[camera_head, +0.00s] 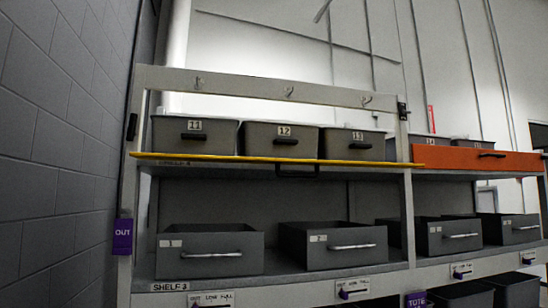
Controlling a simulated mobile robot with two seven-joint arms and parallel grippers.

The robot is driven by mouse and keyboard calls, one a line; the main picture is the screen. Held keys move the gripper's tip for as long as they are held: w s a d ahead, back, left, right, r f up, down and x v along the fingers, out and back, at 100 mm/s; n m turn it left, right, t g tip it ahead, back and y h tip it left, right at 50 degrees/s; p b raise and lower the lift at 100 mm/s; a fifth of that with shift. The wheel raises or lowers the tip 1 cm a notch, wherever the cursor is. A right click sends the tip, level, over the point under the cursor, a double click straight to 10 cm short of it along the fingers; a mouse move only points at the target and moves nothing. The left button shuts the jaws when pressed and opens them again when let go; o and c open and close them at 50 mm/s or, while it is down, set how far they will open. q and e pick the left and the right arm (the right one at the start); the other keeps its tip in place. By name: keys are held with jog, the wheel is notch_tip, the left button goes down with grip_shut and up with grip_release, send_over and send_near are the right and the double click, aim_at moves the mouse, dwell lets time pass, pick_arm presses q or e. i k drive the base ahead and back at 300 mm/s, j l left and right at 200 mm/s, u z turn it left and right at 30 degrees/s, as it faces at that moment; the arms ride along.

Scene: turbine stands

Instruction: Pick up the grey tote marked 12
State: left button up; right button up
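The grey tote marked 12 (279,139) stands on the top shelf, between the tote marked 11 (194,137) and the tote marked 13 (354,143). Its front faces me, with a white label reading 12 and a dark handle below it. A yellow bar (220,158) runs along the shelf's front edge, at the foot of the totes. A dark handle hangs below the bar under tote 12. Neither of my grippers shows in this view.
An orange panel (470,157) covers the front of the top shelf's right bay, with more totes behind it. Shelf 3 below holds open grey bins, labelled 1 (209,252) and 2 (334,248) at left. A grey block wall (60,150) stands close on the left.

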aim_at(255, 139)
jog(key=i+l+u, duration=0.15)
jog(key=i, duration=0.3)
jog(key=i+l+u, duration=0.15)
jog(key=i+l, duration=0.15)
jog(key=i, duration=0.1)
